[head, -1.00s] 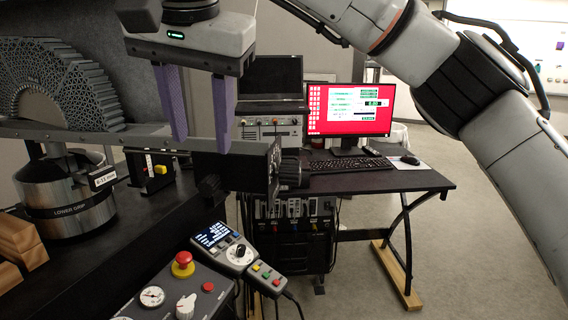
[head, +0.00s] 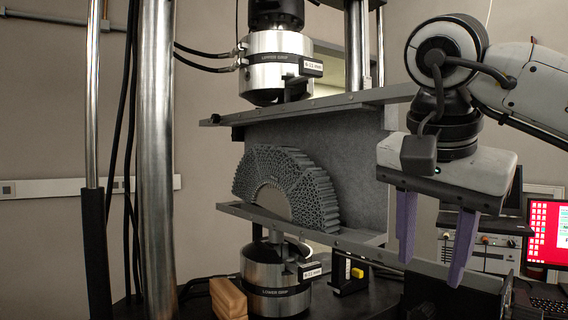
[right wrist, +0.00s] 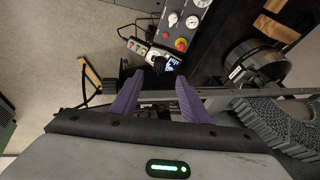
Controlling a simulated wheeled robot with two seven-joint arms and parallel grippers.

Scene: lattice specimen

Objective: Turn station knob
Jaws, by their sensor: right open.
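My right gripper (head: 430,270) hangs fingers-down at the right of the head view, by the right end of the lower beam. Its two purple fingers stand apart with nothing between them. In the right wrist view the open fingers (right wrist: 159,74) point toward a grey hand controller (right wrist: 138,47) with a small lit screen. A dark round knob (right wrist: 159,64) seems to sit on it, close beyond the fingertips, partly unclear. A control panel (right wrist: 188,10) with gauges and a red button (right wrist: 181,44) lies just past it. Neither panel nor controller shows in the head view. My left gripper is not in view.
A grey half-ring lattice specimen (head: 290,185) stands on the lower beam (head: 345,241) between the upper grip (head: 275,65) and lower grip (head: 275,280). Wooden blocks (head: 228,298) lie beside the lower grip. A red monitor (head: 548,232) stands at right.

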